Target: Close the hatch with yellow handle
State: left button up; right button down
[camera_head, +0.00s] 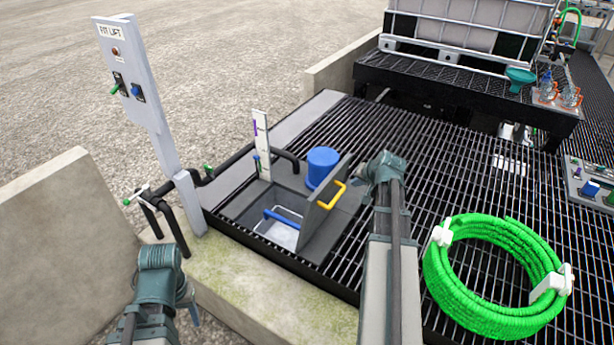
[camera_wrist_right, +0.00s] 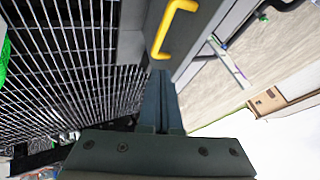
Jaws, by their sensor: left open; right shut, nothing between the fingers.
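The hatch (camera_head: 318,217) is a grey panel standing steeply open at the right side of a square pit opening. Its yellow handle (camera_head: 332,195) is on the right face. In the right wrist view the yellow handle (camera_wrist_right: 176,24) and hatch panel (camera_wrist_right: 201,22) lie just beyond my right fingertips. My right gripper (camera_wrist_right: 160,76) is shut and empty, close to the hatch; I cannot tell whether it touches it. In the head view its wrist (camera_head: 380,168) is right of the handle and its fingers are hidden. My left gripper (camera_head: 188,300) is open, lower left, mostly hidden by its wrist.
A blue bar (camera_head: 282,218) crosses the pit opening. A blue cylinder (camera_head: 322,166) stands behind the hatch, and a white gauge post (camera_head: 261,146) behind the pit. A green hose coil (camera_head: 452,285) lies on the grating to the right. A lift control post (camera_head: 140,95) stands left.

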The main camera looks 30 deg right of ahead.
jog(key=b, duration=0.7)
send_over(340, 195)
notch_tip(340, 195, down, 7)
pick_arm(q)
notch_tip(340, 195, down, 7)
jog(key=shift+a, duration=0.25)
pick_arm(e)
jog(key=shift+w+a+r, duration=0.1)
jog(key=shift+w+a, duration=0.3)
jog(key=shift+w, duration=0.2)
